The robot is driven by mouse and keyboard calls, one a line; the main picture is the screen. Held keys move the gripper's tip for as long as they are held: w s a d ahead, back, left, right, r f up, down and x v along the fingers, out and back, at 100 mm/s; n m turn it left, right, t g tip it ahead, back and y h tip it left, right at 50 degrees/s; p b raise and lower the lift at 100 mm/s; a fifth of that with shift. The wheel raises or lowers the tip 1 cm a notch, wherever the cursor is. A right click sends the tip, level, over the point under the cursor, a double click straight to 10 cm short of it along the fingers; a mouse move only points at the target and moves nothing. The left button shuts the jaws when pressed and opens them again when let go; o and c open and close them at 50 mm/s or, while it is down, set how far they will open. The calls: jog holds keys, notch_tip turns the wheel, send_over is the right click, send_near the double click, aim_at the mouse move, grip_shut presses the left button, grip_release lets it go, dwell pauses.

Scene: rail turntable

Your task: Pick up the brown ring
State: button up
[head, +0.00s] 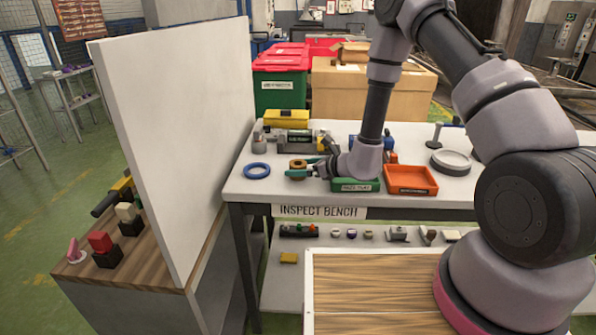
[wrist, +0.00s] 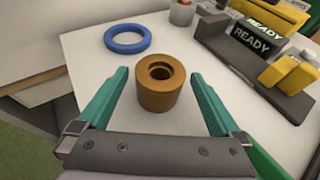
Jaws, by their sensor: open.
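The brown ring (wrist: 158,98), a short thick cylinder with a hole in its top, stands on the white inspect bench (head: 236,188). In the head view the brown ring (head: 298,163) is at the bench's left part, just beyond my gripper. My gripper (wrist: 160,88) is open, with its green fingers reaching along the left and right of the ring. A gap shows between the ring and each finger, and nothing is held. In the head view my gripper (head: 300,174) is partly hidden by its own wrist.
A blue ring (wrist: 127,39) lies to the left of the brown ring. A grey fixture marked READY (wrist: 246,50) stands behind to the right. A green tray (head: 354,186) and an orange tray (head: 411,180) are right of my gripper. A tall white panel (head: 180,130) stands left of the bench.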

jog(key=shift+x, duration=0.8)
grip_shut()
